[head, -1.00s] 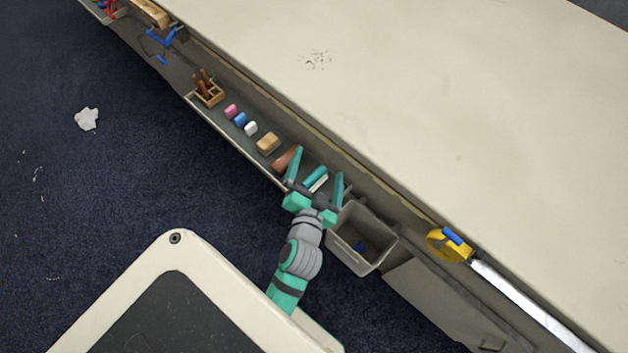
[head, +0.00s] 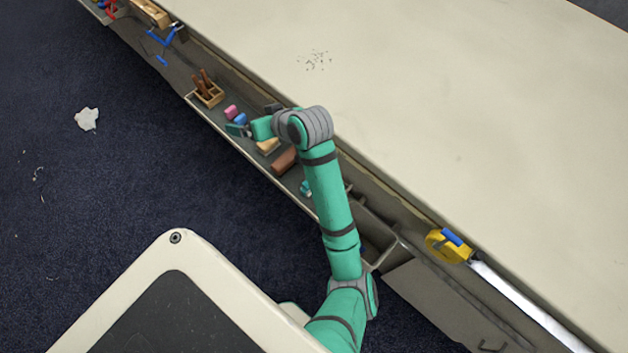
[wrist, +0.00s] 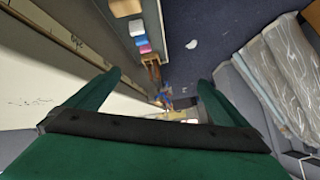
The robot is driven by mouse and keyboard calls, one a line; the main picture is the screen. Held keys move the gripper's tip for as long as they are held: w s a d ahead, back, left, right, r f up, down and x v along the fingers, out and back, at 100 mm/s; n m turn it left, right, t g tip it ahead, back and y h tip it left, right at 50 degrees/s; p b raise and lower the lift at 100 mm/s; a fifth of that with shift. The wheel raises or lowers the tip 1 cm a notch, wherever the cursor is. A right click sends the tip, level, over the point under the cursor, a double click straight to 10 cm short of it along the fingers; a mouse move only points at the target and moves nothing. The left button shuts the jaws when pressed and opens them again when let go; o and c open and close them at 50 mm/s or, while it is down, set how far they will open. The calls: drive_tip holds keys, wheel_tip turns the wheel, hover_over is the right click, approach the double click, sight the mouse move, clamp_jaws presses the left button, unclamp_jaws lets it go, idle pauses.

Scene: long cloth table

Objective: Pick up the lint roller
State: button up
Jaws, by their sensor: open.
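A small teal and white object (head: 305,188), which looks like the lint roller, lies in the shelf tray (head: 238,134) along the table's side. My forearm hides part of it in the head view, and I cannot make it out in the wrist view. My gripper (head: 254,118) is open and empty, over the tray beside the pink and blue blocks. It is up-left of the teal and white object and apart from it. In the wrist view its two green fingers (wrist: 160,80) are spread wide.
The tray holds a pink block (head: 231,111), a blue block (head: 241,119), a tan block (head: 268,146), a brown piece (head: 284,161) and a wooden caddy (head: 208,94). A grey bin (head: 384,256) sits right of my arm. A yellow tape measure (head: 448,246) lies farther right. The tabletop (head: 450,120) is mostly clear.

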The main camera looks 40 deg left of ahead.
drive_tip(key=w+d+f+n+h, duration=0.2)
drive_tip(key=d+h, duration=0.3)
drive_tip(key=d, duration=0.3)
drive_tip(key=w+d+f+n+h, duration=0.25)
drive_tip(key=d+h, duration=0.25)
drive_tip(key=d, duration=0.4)
drive_tip(key=shift+m+g, duration=0.25)
drive_tip(key=shift+g, duration=0.05)
drive_tip(key=f, duration=1.5)
drive_tip(key=shift+s+a, duration=0.2)
drive_tip(key=shift+s, duration=0.15)
drive_tip(key=c, duration=0.9)
drive_tip(key=shift+c, duration=0.2)
